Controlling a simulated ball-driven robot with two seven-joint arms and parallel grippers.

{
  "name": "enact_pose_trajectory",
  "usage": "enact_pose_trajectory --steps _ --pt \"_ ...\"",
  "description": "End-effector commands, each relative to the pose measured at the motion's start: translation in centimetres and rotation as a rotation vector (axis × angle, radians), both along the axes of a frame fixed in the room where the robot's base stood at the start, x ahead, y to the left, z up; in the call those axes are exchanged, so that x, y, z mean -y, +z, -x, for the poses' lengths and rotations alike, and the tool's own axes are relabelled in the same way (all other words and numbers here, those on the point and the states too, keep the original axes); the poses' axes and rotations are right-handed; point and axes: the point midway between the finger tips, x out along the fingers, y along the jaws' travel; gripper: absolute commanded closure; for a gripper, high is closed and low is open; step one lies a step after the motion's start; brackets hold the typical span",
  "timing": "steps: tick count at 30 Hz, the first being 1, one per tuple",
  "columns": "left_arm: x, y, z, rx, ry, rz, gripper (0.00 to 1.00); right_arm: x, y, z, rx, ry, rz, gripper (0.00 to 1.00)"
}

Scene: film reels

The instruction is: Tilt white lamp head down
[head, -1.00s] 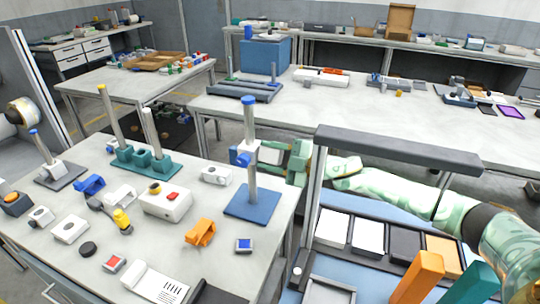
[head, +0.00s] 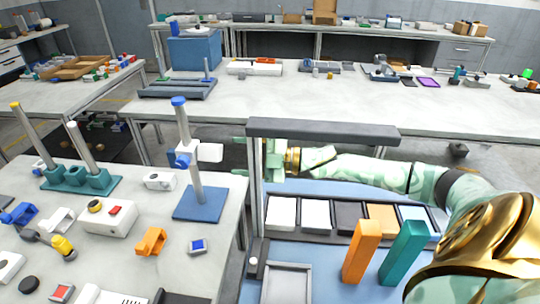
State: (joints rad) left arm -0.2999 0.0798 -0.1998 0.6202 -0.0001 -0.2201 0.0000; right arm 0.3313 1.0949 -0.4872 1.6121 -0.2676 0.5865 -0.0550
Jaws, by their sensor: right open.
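The white lamp head (head: 209,152) is a small pale block on the right side of a grey post with a blue cap. A blue clamp (head: 182,158) holds it on the post, and the post rises from a blue square base (head: 201,204). The head sits roughly level. My right gripper (head: 243,154) is open and empty to the right of the lamp head, with a small gap between them. My left gripper is out of view.
A frame with a dark top bar (head: 322,131) stands close in front of my right gripper and forearm. Below are a tray of coloured tiles (head: 334,216), an orange block (head: 361,252) and a teal block (head: 402,254). Teal-based posts (head: 80,180) stand left of the lamp.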

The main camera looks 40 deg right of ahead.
Motion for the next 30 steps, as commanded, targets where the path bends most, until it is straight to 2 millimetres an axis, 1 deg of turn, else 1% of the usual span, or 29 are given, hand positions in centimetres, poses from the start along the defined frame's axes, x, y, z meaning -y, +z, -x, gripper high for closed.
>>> enact_pose_trajectory --steps 1,6,9,12,16,30 --pt "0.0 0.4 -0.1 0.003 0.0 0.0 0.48 0.9 0.0 1.1 -0.007 -0.001 0.002 0.38" --pt "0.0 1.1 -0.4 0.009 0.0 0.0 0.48 3.2 0.1 3.7 -0.003 -0.001 0.001 0.38" --pt "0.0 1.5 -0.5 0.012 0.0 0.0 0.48 4.2 0.1 4.8 -0.002 0.0 0.001 0.38" --pt "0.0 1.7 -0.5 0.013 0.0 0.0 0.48 4.8 0.0 5.4 -0.001 0.0 0.001 0.38" --pt "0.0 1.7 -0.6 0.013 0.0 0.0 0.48 5.1 0.0 5.7 0.0 0.0 0.0 0.38" --pt "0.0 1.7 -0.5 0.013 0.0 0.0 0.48 5.0 0.0 5.6 0.0 0.0 0.0 0.38"
